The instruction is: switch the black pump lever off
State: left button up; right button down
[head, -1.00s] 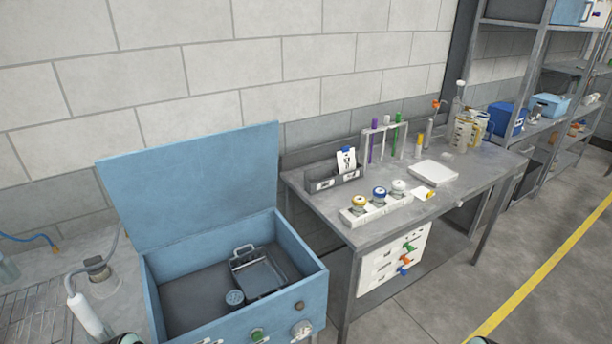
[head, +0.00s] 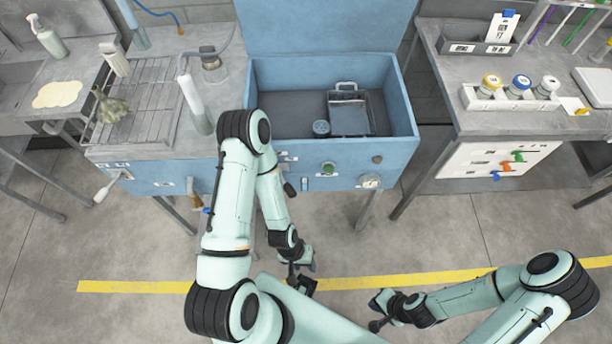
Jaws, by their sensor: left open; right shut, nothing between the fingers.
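The blue washer cabinet (head: 408,140) stands open-lidded ahead, with controls on its front. A small dark piece (head: 290,188) shows right beside my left forearm; I cannot tell whether it is the black pump lever or part of my arm. A dark round knob (head: 377,159) sits at the right of the front panel. My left arm covers part of the front. My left gripper (head: 303,284) is open, low over the floor, well short of the cabinet. My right gripper (head: 379,312) is shut and empty, further right and nearer me.
A white hose brush (head: 194,105) stands on the left drainboard. A grey bench (head: 440,75) stands right. Floor in front is clear.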

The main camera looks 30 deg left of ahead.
aim_at(289, 189)
jog(key=i+l+u, duration=0.2)
jog(key=u, duration=0.15)
jog(key=i+l+u, duration=0.2)
jog(key=l+u, duration=0.2)
jog(key=u, duration=1.3)
